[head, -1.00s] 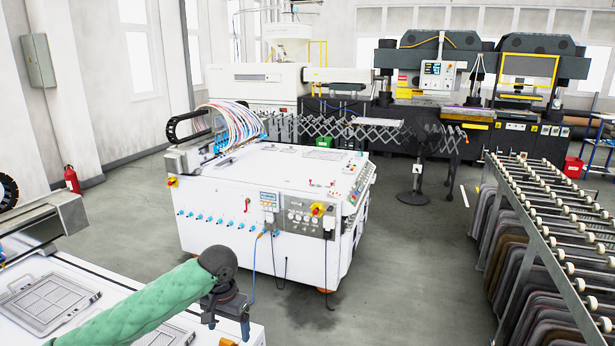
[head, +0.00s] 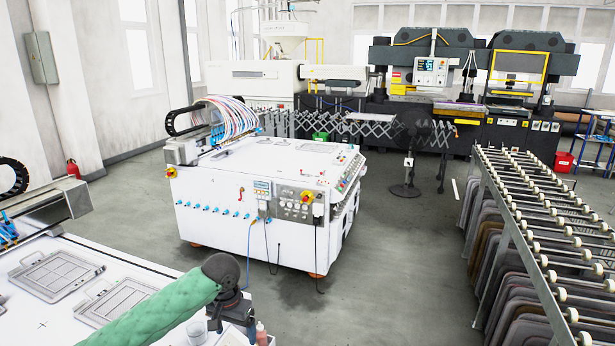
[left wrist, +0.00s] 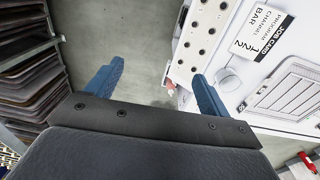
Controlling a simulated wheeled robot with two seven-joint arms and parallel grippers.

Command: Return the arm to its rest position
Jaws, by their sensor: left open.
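My left arm in its green quilted sleeve (head: 150,312) reaches in from the lower left of the head view. My left gripper (head: 232,322) points down by the right edge of the white bench (head: 60,325). In the left wrist view the two blue fingers of the left gripper (left wrist: 156,80) stand wide apart with nothing held between them. Below and between them show grey floor and the bench edge. My right arm and gripper are not in view.
Flat framed plates (head: 56,273) lie on the bench. A white machine cart (head: 225,215) stands ahead, a roller rack (head: 530,240) at right. Floor between them is clear.

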